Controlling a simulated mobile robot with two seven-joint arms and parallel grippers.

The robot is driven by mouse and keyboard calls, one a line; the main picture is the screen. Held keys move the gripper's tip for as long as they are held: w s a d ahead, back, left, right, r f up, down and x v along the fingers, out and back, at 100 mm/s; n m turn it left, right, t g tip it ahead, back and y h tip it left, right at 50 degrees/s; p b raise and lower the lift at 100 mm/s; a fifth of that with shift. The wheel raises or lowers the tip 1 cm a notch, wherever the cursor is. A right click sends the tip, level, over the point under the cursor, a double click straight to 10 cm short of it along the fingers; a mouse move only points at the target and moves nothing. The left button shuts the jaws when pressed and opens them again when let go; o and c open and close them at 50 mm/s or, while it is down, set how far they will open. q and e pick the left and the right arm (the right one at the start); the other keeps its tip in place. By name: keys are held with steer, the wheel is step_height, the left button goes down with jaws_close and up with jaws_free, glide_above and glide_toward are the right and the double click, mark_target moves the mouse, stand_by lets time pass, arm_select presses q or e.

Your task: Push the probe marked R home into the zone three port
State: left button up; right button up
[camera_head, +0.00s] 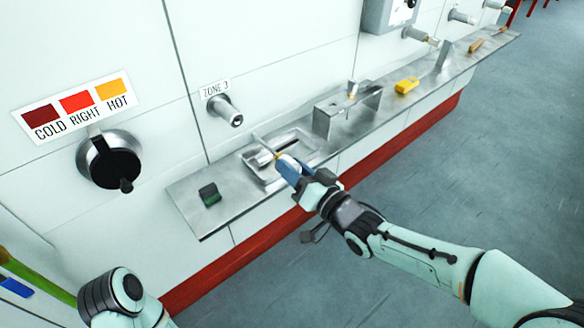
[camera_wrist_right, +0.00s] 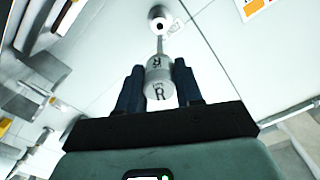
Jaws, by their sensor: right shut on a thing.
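The zone three port (camera_head: 226,112) is a metal tube standing out from the white wall under a "ZONE 3" label (camera_head: 215,88). In the right wrist view its round mouth (camera_wrist_right: 159,24) has a dark hole. My right gripper (camera_head: 286,166) is shut on the probe (camera_wrist_right: 159,84), a silver cylinder marked R with a thin rod. The rod (camera_head: 261,142) points up and left toward the port. In the head view its tip looks apart from the port, below and right of it; in the wrist view the rod overlaps the mouth's lower edge. My left gripper is out of view.
A metal shelf (camera_head: 226,213) runs along the wall, bearing a shallow tray (camera_head: 309,147) below my right gripper. A dark green block (camera_head: 209,195), metal bracket (camera_head: 325,121) and yellow block (camera_head: 406,85) stand on it. A black dial (camera_head: 109,160) is at left.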

glide_toward(255, 135)
steer(key=shift+w+a+f, duration=0.25)
steer(key=shift+w+a, duration=0.2)
steer(key=shift+w, duration=0.15)
steer(key=shift+b, duration=0.55)
stand_by(1.6)
steer(key=shift+x, duration=1.35)
steer(key=shift+p+x, duration=0.45)
steer(key=shift+x, duration=1)
steer(key=shift+p+x, duration=0.45)
steer(key=shift+x, duration=0.95)
steer(key=shift+p+x, duration=0.7)
steer(key=shift+x, duration=0.6)
steer(key=o, duration=1.1)
steer(key=shift+c, duration=0.2)
